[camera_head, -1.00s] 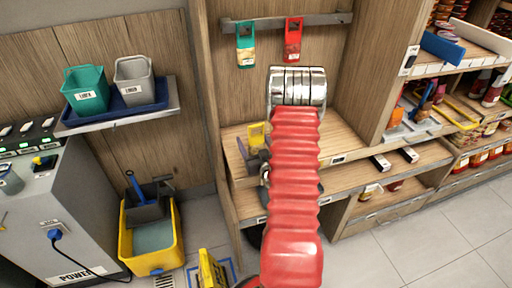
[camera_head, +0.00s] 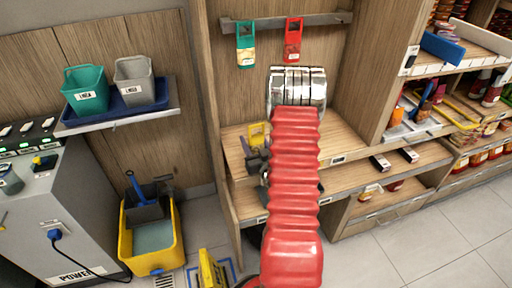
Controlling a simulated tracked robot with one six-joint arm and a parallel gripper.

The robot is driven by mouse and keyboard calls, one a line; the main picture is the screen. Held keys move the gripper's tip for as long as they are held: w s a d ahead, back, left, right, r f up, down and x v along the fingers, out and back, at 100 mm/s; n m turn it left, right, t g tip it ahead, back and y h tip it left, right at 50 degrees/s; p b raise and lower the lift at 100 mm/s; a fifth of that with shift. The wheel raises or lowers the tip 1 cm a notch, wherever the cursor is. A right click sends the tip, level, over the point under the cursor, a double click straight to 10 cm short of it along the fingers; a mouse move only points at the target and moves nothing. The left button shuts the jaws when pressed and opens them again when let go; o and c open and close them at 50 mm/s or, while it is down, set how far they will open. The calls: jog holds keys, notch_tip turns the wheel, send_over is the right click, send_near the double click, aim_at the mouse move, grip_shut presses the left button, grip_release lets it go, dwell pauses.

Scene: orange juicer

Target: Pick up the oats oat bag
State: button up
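Two bags hang from the rail at the back: a green one (camera_head: 246,45) with a pale lower part and a red one (camera_head: 293,41). Their labels are too small to read, so I cannot tell whether either is the oats bag. My red sleeved arm rises in front of the wooden shelf to a silver joint below the bags. My gripper is mostly hidden behind the arm. Small dark parts show left of the sleeve at shelf height, but I cannot make out the fingers or anything held.
A yellow item (camera_head: 257,134) shows on the wooden shelf (camera_head: 345,178), left of my arm. Green (camera_head: 88,92) and grey (camera_head: 134,80) bins stand in a blue tray at left. A yellow mop bucket (camera_head: 152,240) stands below. Stocked shelves fill the right; floor at lower right is clear.

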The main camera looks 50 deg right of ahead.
jog(key=shift+c, duration=1.4)
jog(key=shift+r, duration=0.1)
notch_tip(320, 180, up, 10)
jog(key=shift+a, duration=0.1)
